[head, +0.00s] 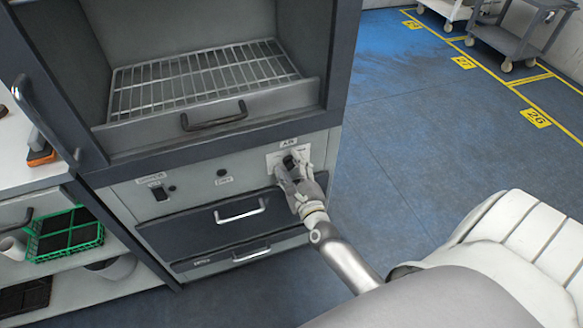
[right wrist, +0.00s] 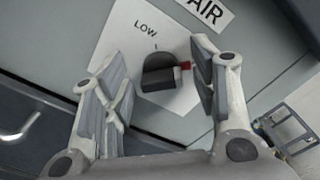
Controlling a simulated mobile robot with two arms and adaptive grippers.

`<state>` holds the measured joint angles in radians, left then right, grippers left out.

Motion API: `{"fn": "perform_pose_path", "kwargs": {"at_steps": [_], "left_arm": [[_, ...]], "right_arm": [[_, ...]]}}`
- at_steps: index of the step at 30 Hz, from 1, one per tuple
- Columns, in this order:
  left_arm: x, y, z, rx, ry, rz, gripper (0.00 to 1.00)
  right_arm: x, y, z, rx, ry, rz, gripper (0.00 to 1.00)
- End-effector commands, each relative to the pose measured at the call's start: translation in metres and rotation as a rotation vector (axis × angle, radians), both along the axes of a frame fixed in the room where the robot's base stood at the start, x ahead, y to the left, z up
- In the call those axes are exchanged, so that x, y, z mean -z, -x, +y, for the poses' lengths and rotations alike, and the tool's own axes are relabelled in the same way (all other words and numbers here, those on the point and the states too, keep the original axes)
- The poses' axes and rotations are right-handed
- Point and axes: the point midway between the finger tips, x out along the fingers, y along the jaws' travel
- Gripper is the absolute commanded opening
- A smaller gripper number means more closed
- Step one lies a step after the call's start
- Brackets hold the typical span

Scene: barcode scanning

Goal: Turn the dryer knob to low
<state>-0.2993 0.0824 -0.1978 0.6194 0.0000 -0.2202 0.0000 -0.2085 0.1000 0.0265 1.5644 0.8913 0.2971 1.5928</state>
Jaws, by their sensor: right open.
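The dryer (head: 215,170) stands at the left in the head view, with a grey control panel below its wire shelf. The black knob (right wrist: 160,75) sits on a white plate marked LOW (right wrist: 145,32) under the AIR label (right wrist: 210,10). Its red mark (right wrist: 186,66) faces right in the right wrist view, away from LOW. My right gripper (head: 292,170) is at the knob, partly hiding it in the head view. In the right wrist view its open fingers (right wrist: 158,90) stand on either side of the knob, with gaps visible. My left gripper is not in view.
A black switch (head: 159,192) and a round black button (head: 222,172) are on the same panel. Drawers with metal handles (head: 240,211) lie below. A side shelf holds a green crate (head: 64,235). The blue floor to the right is clear up to the carts (head: 512,42).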

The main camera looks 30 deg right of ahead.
Motion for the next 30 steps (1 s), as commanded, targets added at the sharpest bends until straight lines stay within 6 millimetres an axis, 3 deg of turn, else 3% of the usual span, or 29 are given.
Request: {"fn": "perform_pose_path", "kwargs": {"at_steps": [6,16,30], "left_arm": [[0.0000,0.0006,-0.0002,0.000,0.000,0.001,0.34],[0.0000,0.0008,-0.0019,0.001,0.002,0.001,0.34],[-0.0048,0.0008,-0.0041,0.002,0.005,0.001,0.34]], "right_arm": [[0.0002,0.0001,0.0001,-0.001,0.000,0.001,0.53],[0.0004,0.0002,0.0003,-0.001,0.000,0.001,0.10],[0.0006,0.0002,0.0010,-0.001,0.114,0.030,0.10]]}}
